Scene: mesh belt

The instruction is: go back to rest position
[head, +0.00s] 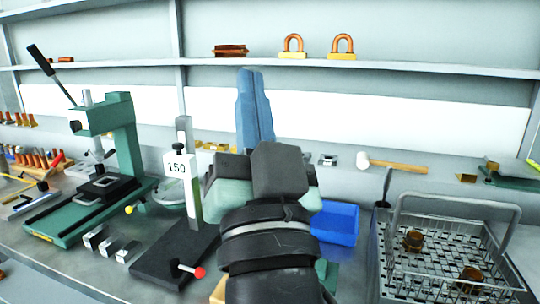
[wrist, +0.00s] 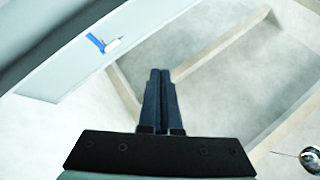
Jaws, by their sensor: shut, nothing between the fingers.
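My gripper (head: 254,103) is raised in the middle of the head view, its blue fingers pointing up in front of the back wall and below the shelf. The fingers are together with nothing between them. In the wrist view my gripper (wrist: 160,75) also shows shut and empty, with a pale wall or ceiling with beams beyond it. My wrist and forearm hide the part of the bench behind them.
A green press (head: 118,140) and a stand marked 150 (head: 178,168) are left of my arm. A blue bin (head: 337,222) is close on the right, then a wire basket (head: 455,205) holding brass parts. A mallet (head: 392,164) lies behind. A shelf (head: 400,68) runs above.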

